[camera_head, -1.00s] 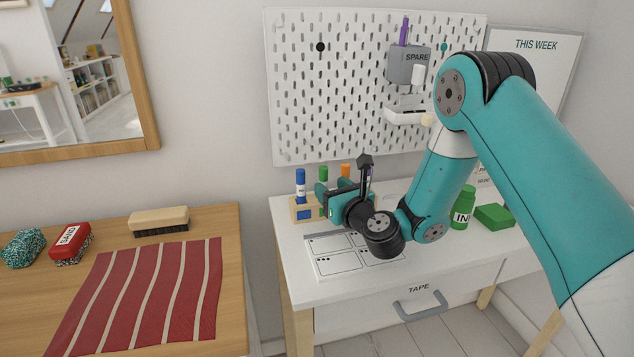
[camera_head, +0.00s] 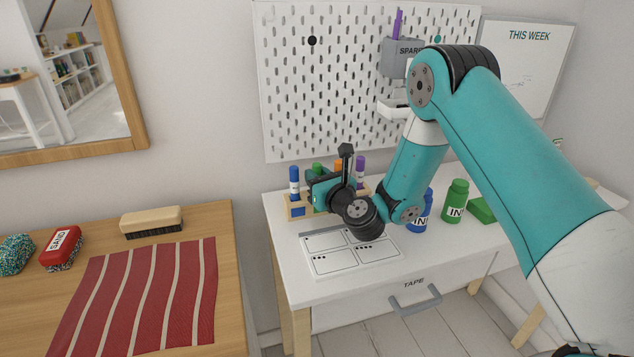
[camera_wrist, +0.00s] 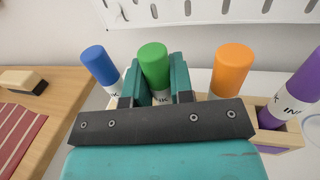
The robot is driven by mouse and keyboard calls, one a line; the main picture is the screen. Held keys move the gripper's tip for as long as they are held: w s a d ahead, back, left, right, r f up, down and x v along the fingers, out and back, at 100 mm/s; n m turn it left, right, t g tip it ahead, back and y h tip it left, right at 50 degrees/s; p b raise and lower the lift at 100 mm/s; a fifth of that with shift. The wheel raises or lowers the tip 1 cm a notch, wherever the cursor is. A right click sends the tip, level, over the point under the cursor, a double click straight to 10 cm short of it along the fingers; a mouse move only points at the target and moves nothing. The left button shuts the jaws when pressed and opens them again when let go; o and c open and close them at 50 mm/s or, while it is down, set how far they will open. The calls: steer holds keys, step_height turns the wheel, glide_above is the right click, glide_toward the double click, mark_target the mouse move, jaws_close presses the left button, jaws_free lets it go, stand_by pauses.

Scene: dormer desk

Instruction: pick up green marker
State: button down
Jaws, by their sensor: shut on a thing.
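The green marker (camera_wrist: 154,62) stands upright between the two fingers of my gripper (camera_wrist: 157,84) in the wrist view. The fingers are shut on it, one on each side. In the head view only its green top (camera_head: 317,167) shows above my gripper (camera_head: 318,186); its lower part is hidden. A wooden marker holder (camera_head: 297,210) stands on the white desk, largely covered by my gripper. I cannot tell whether the green marker's base is still in its slot.
A blue marker (camera_wrist: 99,64) stands left of my gripper; an orange marker (camera_wrist: 231,68) and a purple marker (camera_wrist: 300,88) stand right. Blue and green ink bottles (camera_head: 455,202) are on the desk's right. A white card sheet (camera_head: 340,262) lies in front. The pegboard (camera_head: 300,90) rises behind.

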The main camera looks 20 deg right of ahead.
steer(key=shift+r, duration=0.1)
step_height(320, 180, up, 20)
steer(key=p, duration=1.6)
steer(key=shift+s, duration=0.1)
